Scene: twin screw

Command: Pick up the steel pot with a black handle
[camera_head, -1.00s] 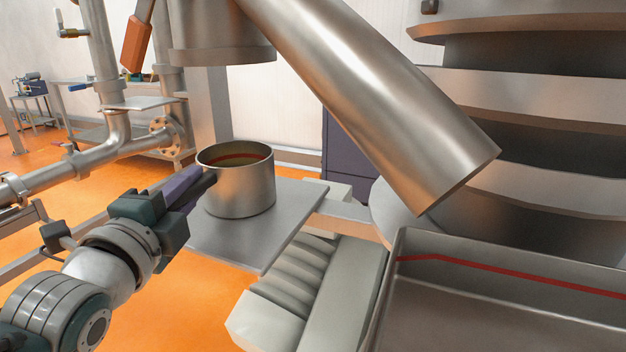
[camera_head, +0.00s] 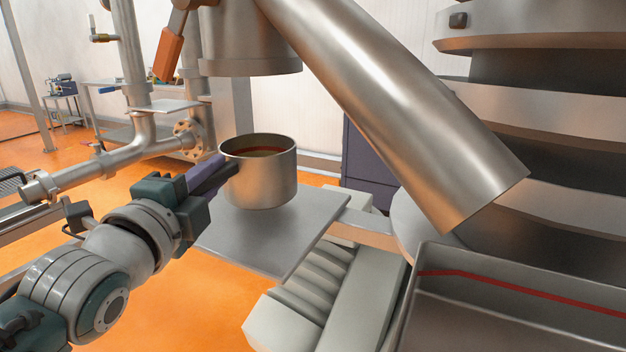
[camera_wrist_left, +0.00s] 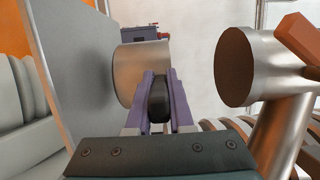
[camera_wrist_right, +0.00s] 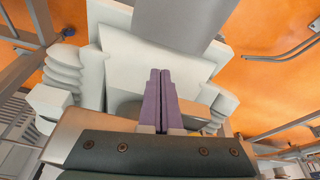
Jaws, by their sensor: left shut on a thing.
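The steel pot (camera_head: 262,183) is a round, open-topped cylinder with a red line inside its rim. It is upright, with its bottom slightly above a grey metal plate. My left gripper (camera_head: 218,175) is at the pot's left side, shut on its black handle. In the left wrist view the black handle (camera_wrist_left: 160,103) sits between the purple fingers, with the pot (camera_wrist_left: 138,72) just beyond. My right gripper (camera_wrist_right: 160,75) shows only in the right wrist view; its purple fingers are together with nothing between them.
The square metal plate (camera_head: 300,250) lies below the pot. A large slanted steel tube (camera_head: 410,110) hangs to the right, above a steel bin (camera_head: 520,318). Steel pipes (camera_head: 110,170) stand at the left. Orange floor shows in front of the plate.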

